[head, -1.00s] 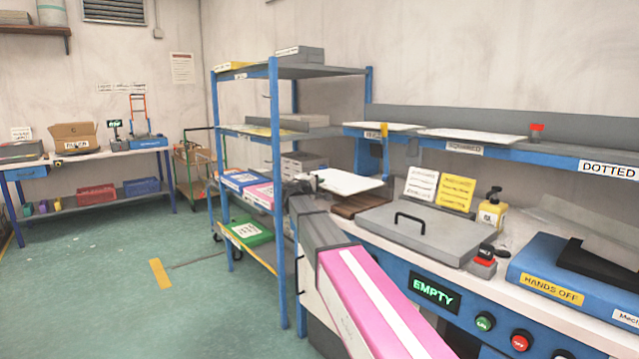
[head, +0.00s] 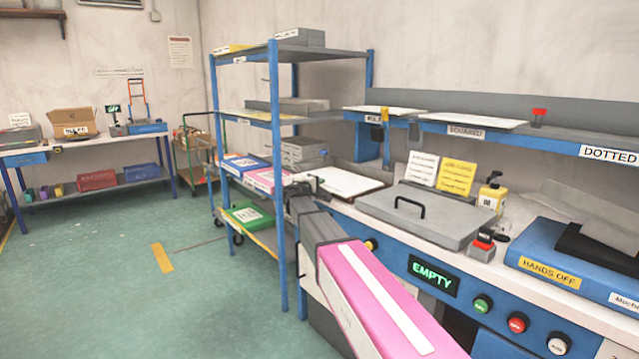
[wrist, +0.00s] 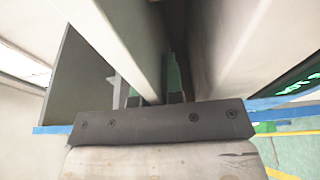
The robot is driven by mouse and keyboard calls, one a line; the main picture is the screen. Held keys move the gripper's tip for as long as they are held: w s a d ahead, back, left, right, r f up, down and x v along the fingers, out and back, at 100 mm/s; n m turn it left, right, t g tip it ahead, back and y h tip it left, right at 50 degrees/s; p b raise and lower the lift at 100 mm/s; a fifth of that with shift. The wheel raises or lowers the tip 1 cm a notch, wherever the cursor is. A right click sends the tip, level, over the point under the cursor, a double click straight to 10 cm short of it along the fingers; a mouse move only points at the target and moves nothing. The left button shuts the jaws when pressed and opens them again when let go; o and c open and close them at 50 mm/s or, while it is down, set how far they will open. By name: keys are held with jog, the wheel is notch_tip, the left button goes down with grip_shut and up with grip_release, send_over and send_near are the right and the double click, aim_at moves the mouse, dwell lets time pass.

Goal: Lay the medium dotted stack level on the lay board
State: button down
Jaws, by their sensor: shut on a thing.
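The white stack (head: 350,182) lies flat-looking over the brown lay board (head: 362,196), beside the blue rack. The board shows only as a thin strip along the near edge. I cannot tell whether stack and board touch. My gripper (head: 305,184) is at the stack's left end, partly hidden by my arm. In the wrist view my gripper (wrist: 153,97) is shut on the stack, whose pale edge (wrist: 118,45) runs up and left from the fingers. Dots on the stack cannot be made out.
A grey lidded box (head: 425,212) stands right of the board. Sign cards (head: 440,173) and a yellow bottle (head: 491,195) are behind it. The blue rack (head: 279,190) is close on the left. A shelf labelled DOTTED (head: 610,153) runs above the bench.

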jog(key=c, duration=1.2)
grip_release()
jog(key=shift+o, duration=0.2)
jog(key=v, duration=1.1)
jog(key=s+d+f+m+g+y, duration=0.2)
jog(key=s+d+f+g, duration=0.2)
jog(key=s+d+f, duration=0.4)
jog(key=s+d+f+m+g+y, duration=0.1)
jog(key=s+d+f+m+g, duration=0.3)
jog(key=f, duration=0.7)
jog(key=s+d+f+m+g+y, duration=0.1)
jog(key=s+f+y, duration=0.3)
jog(key=s, duration=0.6)
jog(key=s+d+f+m+g+y, duration=0.1)
jog(key=s+f+g+y, duration=0.3)
jog(key=s+f, duration=0.5)
jog(key=shift+s+d+f+m+g+y, duration=0.35)
jog(key=shift+s+m, duration=0.55)
jog(key=shift+s, duration=0.3)
